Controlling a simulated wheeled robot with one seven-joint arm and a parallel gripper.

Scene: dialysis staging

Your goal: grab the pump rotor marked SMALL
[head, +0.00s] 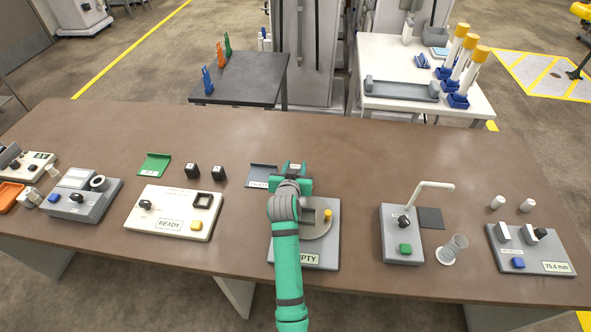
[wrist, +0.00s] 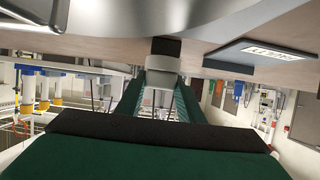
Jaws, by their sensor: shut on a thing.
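My gripper (head: 292,172) is above the brown table, near the back edge of the grey device with the EMPTY display (head: 306,258). In the wrist view my gripper (wrist: 160,92) has its green fingers on either side of a small light-grey block (wrist: 163,64) with a dark part, and is shut on it. The block's pale top (head: 295,166) shows between the fingers in the head view. No SMALL marking is readable on it, so I cannot confirm that it is the pump rotor. My arm covers part of the grey device.
A grey labelled tray (head: 262,170) lies just left of my gripper. The READY device (head: 170,222) and a grey device with a bent rod (head: 400,245) flank my arm.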

